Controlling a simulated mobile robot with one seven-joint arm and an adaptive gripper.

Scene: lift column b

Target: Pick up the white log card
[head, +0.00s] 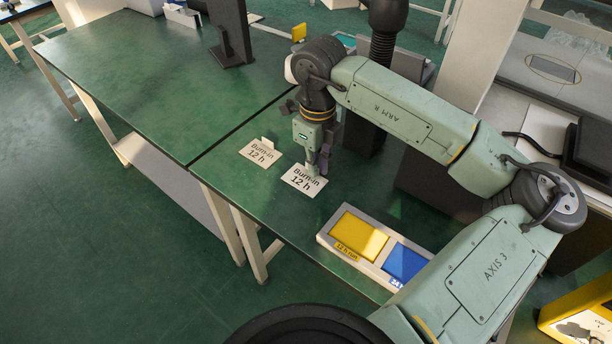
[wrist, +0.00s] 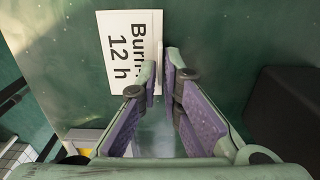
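Two white cards lettered "Burn-in 12 h" are on the green table in the head view: a left card (head: 260,153) and a right card (head: 304,181). The left card has a small upright tab at its back edge. My gripper (head: 318,172) points down at the back edge of the right card and hides its tab there. In the wrist view the right card (wrist: 127,45) lies left of my gripper (wrist: 160,68), whose fingertips stand close on both sides of the thin white tab. I cannot tell whether they press on it.
A light tray (head: 327,240) with a yellow field (head: 359,236) marked "12 h run" and a blue field (head: 404,262) sits at the table's near edge. A dark monitor (head: 231,35) stands at the back. The left tabletop (head: 130,70) is mostly clear.

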